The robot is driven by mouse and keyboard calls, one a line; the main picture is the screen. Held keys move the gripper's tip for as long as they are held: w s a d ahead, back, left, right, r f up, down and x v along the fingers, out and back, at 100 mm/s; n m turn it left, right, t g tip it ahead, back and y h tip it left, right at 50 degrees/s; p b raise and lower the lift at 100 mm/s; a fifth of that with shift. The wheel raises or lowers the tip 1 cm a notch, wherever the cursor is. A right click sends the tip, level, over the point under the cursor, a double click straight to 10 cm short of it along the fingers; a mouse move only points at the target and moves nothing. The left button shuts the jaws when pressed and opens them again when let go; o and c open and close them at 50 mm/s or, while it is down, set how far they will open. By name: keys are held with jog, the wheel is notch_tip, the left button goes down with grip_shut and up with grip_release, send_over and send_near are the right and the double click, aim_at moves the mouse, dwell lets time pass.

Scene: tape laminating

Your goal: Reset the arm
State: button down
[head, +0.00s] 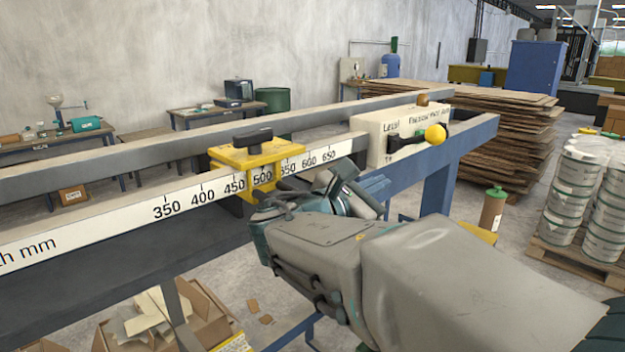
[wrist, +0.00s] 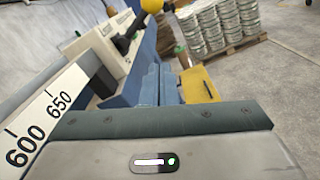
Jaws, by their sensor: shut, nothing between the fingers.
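My arm reaches in from the lower right in the head view, its wrist beside the front of the long rail (head: 110,222). My gripper (head: 376,186) is shut and empty. It points right, close to the blue end of the frame, and I cannot tell whether it touches. In the wrist view my gripper (wrist: 160,84) shows two blue-grey fingers lying together. A yellow sliding stop (head: 232,157) with a black knob sits on the rail near the 500 mark, partly behind my wrist. A cream box (head: 376,135) with a black lever and yellow ball (head: 436,134) stands farther right.
Stacked brown boards (head: 500,130) stand behind the frame's right end. White buckets (head: 580,185) stand on a pallet at the right. A carton of scraps (head: 205,320) lies below the rail. Open floor shows between the frame and pallet.

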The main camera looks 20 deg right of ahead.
jog(key=s+f+m+g+y+p, duration=0.1)
jog(key=s+f+m+g+y, duration=0.6)
jog(key=f, duration=0.6)
jog(key=s+a+f+m+t+y+p, duration=0.1)
jog(key=s+a+f+m+y, duration=0.6)
jog(key=m, duration=0.5)
jog(key=a+f+y, duration=0.1)
jog(key=a+y, duration=0.1)
jog(key=a, duration=0.1)
jog(key=shift+s+a+f+p, duration=0.25)
jog(key=shift+a+f+p, duration=0.05)
jog(key=shift+a+f, duration=0.1)
